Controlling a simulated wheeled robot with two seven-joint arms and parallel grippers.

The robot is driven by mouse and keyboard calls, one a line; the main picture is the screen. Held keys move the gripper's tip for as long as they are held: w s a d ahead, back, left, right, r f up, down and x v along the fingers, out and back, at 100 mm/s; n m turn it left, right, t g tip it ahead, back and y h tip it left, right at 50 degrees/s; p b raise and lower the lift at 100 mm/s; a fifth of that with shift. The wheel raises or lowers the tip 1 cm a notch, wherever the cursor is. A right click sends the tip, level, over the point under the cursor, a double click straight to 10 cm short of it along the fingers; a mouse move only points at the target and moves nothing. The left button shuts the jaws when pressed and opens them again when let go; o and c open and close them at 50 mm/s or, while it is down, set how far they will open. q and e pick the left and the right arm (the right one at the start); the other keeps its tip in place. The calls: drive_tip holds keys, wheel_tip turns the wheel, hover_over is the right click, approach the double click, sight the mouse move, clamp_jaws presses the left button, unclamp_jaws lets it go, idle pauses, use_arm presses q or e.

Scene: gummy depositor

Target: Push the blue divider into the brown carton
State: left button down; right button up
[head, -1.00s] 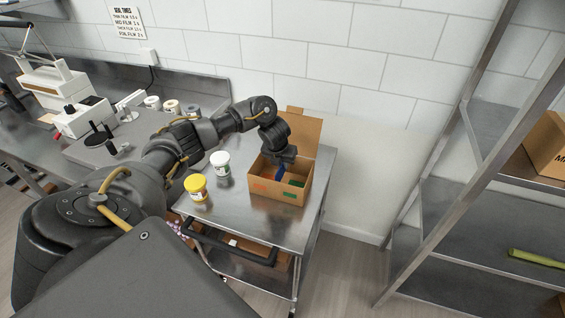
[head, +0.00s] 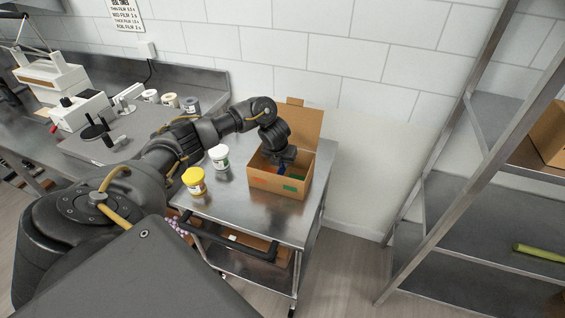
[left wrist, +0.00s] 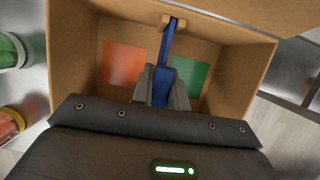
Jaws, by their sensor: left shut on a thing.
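The brown carton (head: 262,184) stands open on the steel cart, its lid flap up at the back. In the left wrist view its floor shows an orange patch (left wrist: 125,64) on the left and a green patch (left wrist: 189,78) on the right. My left gripper (head: 280,166) points down into the carton and is shut on the blue divider (left wrist: 169,60). The divider lies between the two patches, its far end at a small slotted holder (left wrist: 173,22) on the carton's far wall. The gripper hides its near end. My right gripper is not in view.
A yellow-lidded jar (head: 194,182) and a white-lidded jar (head: 219,157) stand on the cart (head: 232,205) left of the carton. A metal shelf rack (head: 450,215) stands to the right. The cart top before the jars and carton is clear.

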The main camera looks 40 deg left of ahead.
use_arm(q)
drive_tip(key=shift+f, duration=0.1)
drive_tip(key=c, duration=1.3)
unclamp_jaws()
drive_tip(key=p+v, duration=0.3)
drive_tip(key=v, duration=0.6)
drive_tip(key=shift+r, duration=0.35)
drive_tip(key=shift+s+d+r, duration=0.1)
drive_tip(key=shift+s+r, duration=0.2)
drive_tip(key=shift+r, duration=0.25)
